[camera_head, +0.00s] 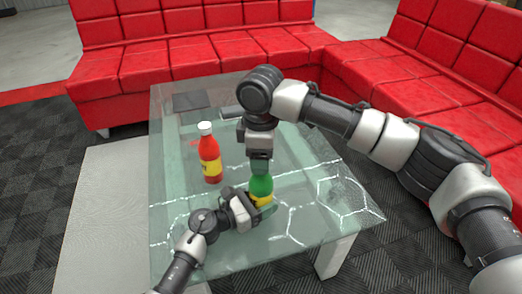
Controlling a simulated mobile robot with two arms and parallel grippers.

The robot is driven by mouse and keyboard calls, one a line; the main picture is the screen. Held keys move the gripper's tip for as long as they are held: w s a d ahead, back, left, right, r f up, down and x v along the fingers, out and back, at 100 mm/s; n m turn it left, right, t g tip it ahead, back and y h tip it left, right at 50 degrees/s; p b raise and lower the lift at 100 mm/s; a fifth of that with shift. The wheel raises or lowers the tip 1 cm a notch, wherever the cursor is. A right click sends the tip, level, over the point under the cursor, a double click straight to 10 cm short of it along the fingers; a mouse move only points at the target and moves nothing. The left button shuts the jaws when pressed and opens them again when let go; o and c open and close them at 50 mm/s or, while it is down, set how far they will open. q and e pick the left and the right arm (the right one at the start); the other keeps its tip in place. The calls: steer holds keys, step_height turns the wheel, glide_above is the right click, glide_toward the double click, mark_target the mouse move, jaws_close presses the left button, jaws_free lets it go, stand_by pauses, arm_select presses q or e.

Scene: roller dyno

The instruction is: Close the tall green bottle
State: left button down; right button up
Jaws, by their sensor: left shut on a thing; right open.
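The green bottle (261,186) with a yellow label stands upright on the glass table (180,235). My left gripper (262,208) comes in from the left and is shut on the lower part of the bottle. My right gripper (260,168) points down from above, right over the bottle's top. It is open, with its fingertips around or just above the bottle's neck; I cannot tell if they touch it. The bottle's neck and any cap are hidden behind the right gripper.
A red bottle (210,162) with a white cap and yellow label stands upright on the table, left of the green one. A dark flat item (190,101) lies at the table's far left. Red sofas (190,60) border the table behind and at right.

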steer(key=c, duration=1)
steer(key=o, duration=1.1)
step_height(320, 180, up, 12)
arm_select(q)
steer(key=shift+c, duration=0.8)
jaws_free()
